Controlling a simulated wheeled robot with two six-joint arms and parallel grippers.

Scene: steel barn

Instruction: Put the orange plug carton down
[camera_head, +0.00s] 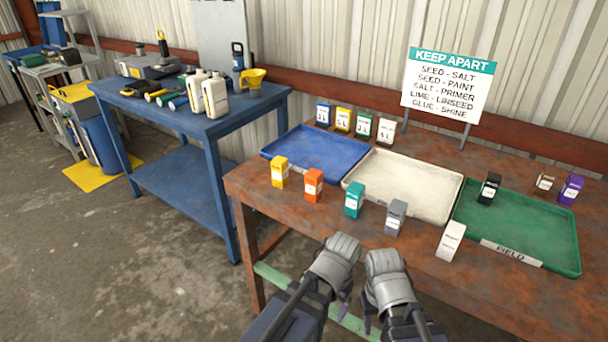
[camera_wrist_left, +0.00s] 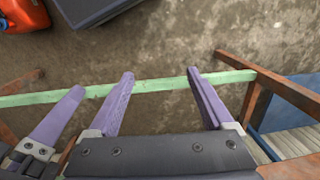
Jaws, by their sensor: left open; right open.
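The orange plug carton (camera_head: 313,186) stands upright near the front edge of the rusty table (camera_head: 265,195), in front of the blue tray (camera_head: 285,151). A yellow carton (camera_head: 280,172) is to its left and a teal carton (camera_head: 354,200) to its right. My left gripper (camera_head: 345,303) and right gripper (camera_head: 367,320) are side by side off the table's front edge, apart from the carton. In the left wrist view my left gripper (camera_wrist_left: 160,73) is open with nothing between its fingers. A purple finger of my right gripper also shows there; nothing is seen held in it.
A cream tray (camera_head: 375,200) and a green tray (camera_head: 545,255) labelled FIELD stand right of the blue one. A black carton (camera_head: 489,188) is on the green tray; grey (camera_head: 396,217) and white (camera_head: 451,240) cartons stand in front. A KEEP APART sign (camera_head: 448,86) stands behind.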

